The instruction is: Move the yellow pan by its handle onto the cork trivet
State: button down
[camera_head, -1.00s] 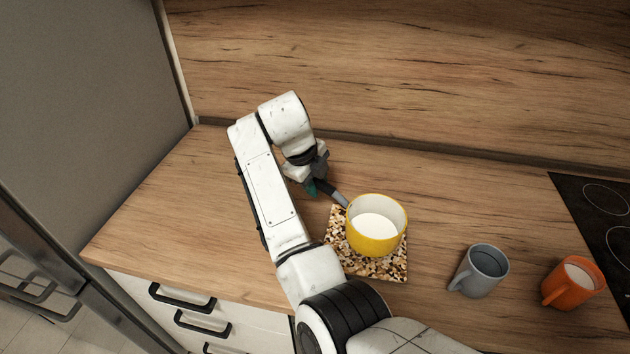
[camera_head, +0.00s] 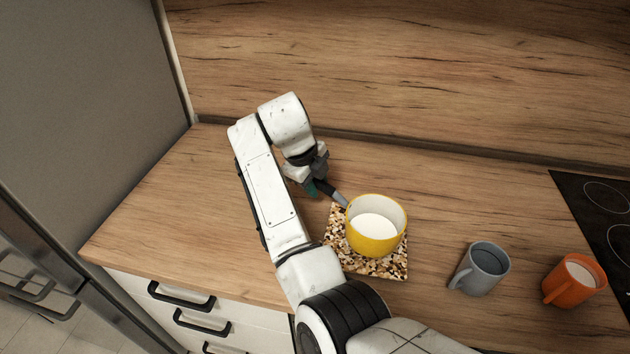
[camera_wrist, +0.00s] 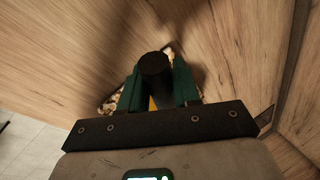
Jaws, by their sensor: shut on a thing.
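Only a sliver of the yellow pan and bits of the trivet (camera_wrist: 113,102) show there behind the handle.
A grey mug (camera_head: 483,270) and an orange mug (camera_head: 574,281) stand right of the trivet. A black hob (camera_head: 600,205) lies at the far right. A wooden splashback (camera_head: 400,75) rises behind. The counter (camera_head: 180,205) left of my arm is clear.

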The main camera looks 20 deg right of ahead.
dwell(0.3)
jog(key=c, duration=0.7)
grip_release()
jog(key=shift+f, duration=0.1)
jog(key=shift+f, duration=0.1)
jog(key=shift+w+a+b, duration=0.65)
jog(key=shift+w+b, duration=0.3)
jog(key=shift+b, duration=0.15)
jog(key=shift+w+a+b, duration=0.65)
jog(key=shift+w+b, duration=0.35)
jog(key=shift+b, duration=0.1)
jog(key=shift+w+a+b, duration=0.65)
jog(key=shift+w+b, duration=0.3)
jog(key=shift+b, duration=0.15)
jog(key=shift+r, duration=0.2)
jog(key=shift+r+p, duration=2.2)
jog(key=shift+r, duration=1.2)
